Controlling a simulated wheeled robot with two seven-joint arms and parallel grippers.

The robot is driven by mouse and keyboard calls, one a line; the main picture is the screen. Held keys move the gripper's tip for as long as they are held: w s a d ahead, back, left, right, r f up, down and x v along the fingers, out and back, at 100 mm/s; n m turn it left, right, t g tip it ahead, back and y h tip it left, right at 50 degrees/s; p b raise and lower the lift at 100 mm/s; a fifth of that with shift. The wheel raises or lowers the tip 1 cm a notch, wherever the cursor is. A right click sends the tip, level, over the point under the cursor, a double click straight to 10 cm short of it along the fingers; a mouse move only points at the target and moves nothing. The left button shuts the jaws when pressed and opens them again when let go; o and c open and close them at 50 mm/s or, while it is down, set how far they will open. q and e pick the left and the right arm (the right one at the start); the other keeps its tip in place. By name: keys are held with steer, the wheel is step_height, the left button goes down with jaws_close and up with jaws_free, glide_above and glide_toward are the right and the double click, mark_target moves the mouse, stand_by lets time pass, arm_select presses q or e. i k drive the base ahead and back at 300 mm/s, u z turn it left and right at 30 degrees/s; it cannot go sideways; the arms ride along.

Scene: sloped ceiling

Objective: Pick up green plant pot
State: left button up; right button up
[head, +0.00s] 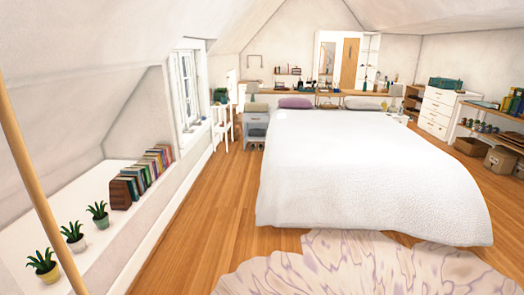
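Three small potted plants with spiky green leaves stand in a row on the white ledge at the lower left of the head view. The farthest one sits in a green pot (101,222). The middle one is in a pale pot (77,245). The nearest one is in a yellow pot (49,274). All three stand upright and apart from one another. Neither of my grippers shows in this view.
A row of books (143,176) stands on the ledge (112,240) beyond the pots. A slanted tan pole (30,165) crosses the left side. A large white bed (365,170) fills the middle right, with a patterned rug (360,268) before it. Wooden floor (205,215) lies clear between ledge and bed.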

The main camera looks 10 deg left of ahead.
mark_target(100, 218)
steer(key=u, duration=0.25)
steer(key=i, duration=2.25)
steer(key=u, duration=1.2)
steer(key=i, duration=2.05)
steer(key=u, duration=0.6)
